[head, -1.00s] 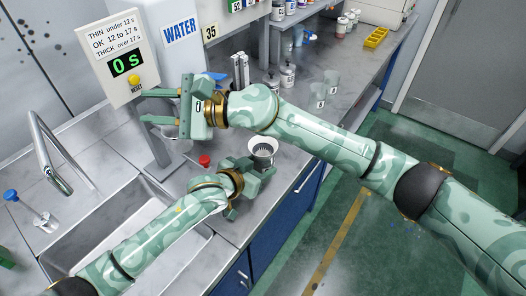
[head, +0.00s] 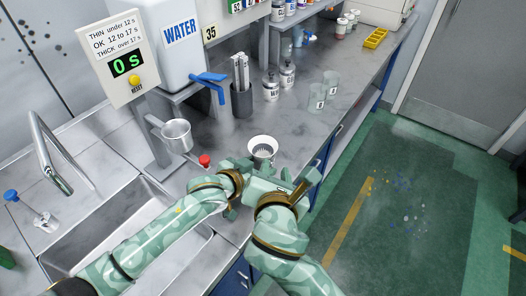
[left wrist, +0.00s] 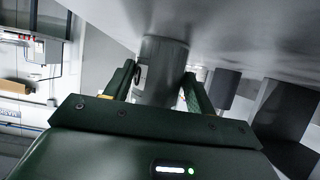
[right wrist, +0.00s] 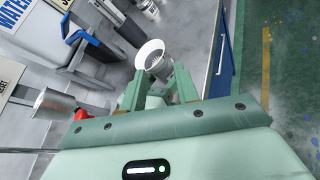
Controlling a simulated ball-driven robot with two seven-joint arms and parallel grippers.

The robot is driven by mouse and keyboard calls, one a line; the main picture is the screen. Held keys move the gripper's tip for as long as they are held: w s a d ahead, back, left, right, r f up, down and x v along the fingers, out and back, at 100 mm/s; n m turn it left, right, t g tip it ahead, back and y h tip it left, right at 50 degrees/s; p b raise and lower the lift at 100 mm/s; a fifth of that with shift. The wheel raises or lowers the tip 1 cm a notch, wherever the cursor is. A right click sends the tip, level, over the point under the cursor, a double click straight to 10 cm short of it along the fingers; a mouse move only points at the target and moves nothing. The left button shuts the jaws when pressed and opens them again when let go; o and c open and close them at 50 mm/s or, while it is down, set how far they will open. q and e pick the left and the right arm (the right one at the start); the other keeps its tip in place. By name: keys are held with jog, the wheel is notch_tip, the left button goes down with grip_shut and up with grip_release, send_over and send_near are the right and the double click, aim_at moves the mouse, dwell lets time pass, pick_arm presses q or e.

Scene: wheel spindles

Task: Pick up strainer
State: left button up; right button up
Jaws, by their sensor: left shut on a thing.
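The strainer (head: 262,148) is a white-rimmed funnel with a grey mesh inside, mouth up, near the counter's front edge. In the right wrist view the strainer (right wrist: 152,56) shows just past the fingertips of my right gripper (right wrist: 157,82), which is open with nothing visibly held. In the left wrist view my left gripper (left wrist: 160,76) is shut on a grey cup (left wrist: 162,55) with a dark mark. The cup seems to be under the strainer; in the head view the arms hide it. I cannot tell how the strainer rests on it.
A red-topped item (head: 204,160) is close by. The water tank (head: 178,45) with blue tap (head: 210,82), a dark tool holder (head: 241,98), jars and labelled cups (head: 331,82) stand behind. The sink (head: 130,225) is at left.

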send_near(275, 146)
jog(key=w, duration=0.1)
jog(key=x, duration=0.5)
jog(key=shift+w+f, duration=0.25)
jog(key=shift+w, duration=0.1)
grip_shut()
